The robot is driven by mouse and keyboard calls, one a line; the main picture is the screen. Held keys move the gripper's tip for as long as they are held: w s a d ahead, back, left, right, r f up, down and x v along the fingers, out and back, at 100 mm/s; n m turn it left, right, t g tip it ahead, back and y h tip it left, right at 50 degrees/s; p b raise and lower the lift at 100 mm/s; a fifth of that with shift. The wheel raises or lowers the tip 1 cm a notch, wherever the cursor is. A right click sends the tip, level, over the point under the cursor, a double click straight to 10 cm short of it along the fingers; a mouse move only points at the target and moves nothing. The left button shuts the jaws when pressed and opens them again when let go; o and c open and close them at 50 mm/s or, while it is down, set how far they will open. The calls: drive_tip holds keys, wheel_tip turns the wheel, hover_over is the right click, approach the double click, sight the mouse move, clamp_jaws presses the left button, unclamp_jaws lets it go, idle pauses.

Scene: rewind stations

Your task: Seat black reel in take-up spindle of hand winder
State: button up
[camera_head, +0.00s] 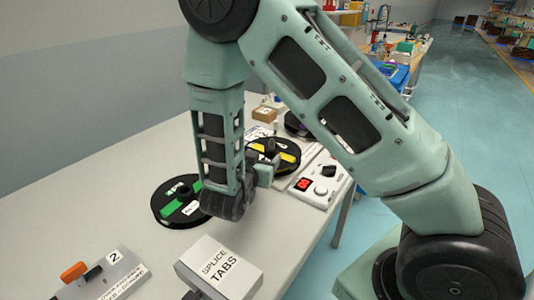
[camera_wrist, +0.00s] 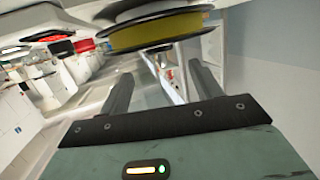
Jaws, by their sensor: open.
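Several reels with black flanges lie on the table, and I cannot tell which is the task's black reel. A green-marked reel (camera_head: 168,208) lies left of my wrist in the head view. A yellow-marked reel (camera_head: 289,157) is just beyond my gripper (camera_head: 268,170). In the wrist view my gripper (camera_wrist: 162,88) is open, with nothing between its fingers. A yellow-wound, black-flanged reel (camera_wrist: 160,30) shows ahead of the fingertips, apparently clear of them. A third dark reel (camera_head: 294,124) is partly hidden behind my arm. I cannot make out the hand winder or its take-up spindle for sure.
A white control box (camera_head: 322,192) with a red display stands at the table's right edge. A SPLICE TABS box (camera_head: 232,270) stands in front. A grey device with an orange handle (camera_head: 74,271) is at front left. The table's left side (camera_head: 90,195) is bare.

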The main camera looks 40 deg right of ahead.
drive_tip(key=a+n+y, duration=0.1)
drive_tip(key=a+y, duration=0.1)
drive_tip(key=a, duration=0.1)
drive_tip(key=a+n+y, duration=0.1)
drive_tip(key=a+y, duration=0.1)
drive_tip(key=a, duration=0.2)
drive_tip(key=a+y, duration=0.3)
drive_tip(key=a, duration=0.1)
drive_tip(key=shift+a+n+t, duration=0.15)
drive_tip(key=shift+n+t, duration=0.25)
drive_tip(key=a+y, duration=0.1)
drive_tip(key=a+n+y, duration=0.1)
drive_tip(key=a, duration=0.1)
drive_tip(key=a+y, duration=0.1)
drive_tip(key=shift+s+a+r+n, duration=0.1)
drive_tip(key=shift+s+a+n, duration=0.2)
drive_tip(key=shift+s, duration=0.1)
drive_tip(key=s+a+r+n+g+y, duration=0.4)
drive_tip(key=s+a+n+g+y, duration=0.3)
drive_tip(key=s+a, duration=0.55)
drive_tip(key=s+d+r+n+g+h, duration=0.2)
drive_tip(key=s+d+n, duration=0.5)
drive_tip(key=s, duration=0.6)
drive_tip(key=shift+d+r+g+h, duration=0.25)
drive_tip(key=shift+d+g+h, duration=0.25)
drive_tip(key=shift+d+h, duration=0.35)
